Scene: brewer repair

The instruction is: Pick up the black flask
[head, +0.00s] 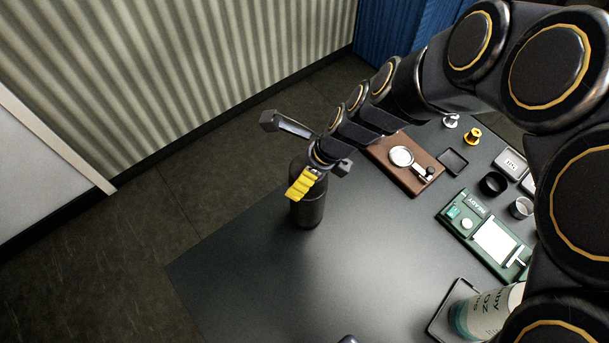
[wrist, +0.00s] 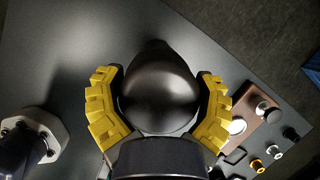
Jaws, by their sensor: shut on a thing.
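The black flask (head: 308,208) stands upright near the far left edge of the dark table in the head view. In the wrist view the flask (wrist: 160,88) fills the middle, seen from above with its rounded dark top. My gripper (head: 303,184) is at the flask's upper part, with one yellow finger showing in front of it. In the wrist view my gripper (wrist: 160,105) has a yellow finger on each side of the flask, shut on it. The flask's base looks to be on or very near the table; the exact contact cannot be told.
To the right are a brown board (head: 398,181), a green device (head: 470,215), small cups (head: 493,184) and a labelled bottle (head: 488,312) on a tray. A dark object on a pale base (wrist: 45,135) stands left in the wrist view.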

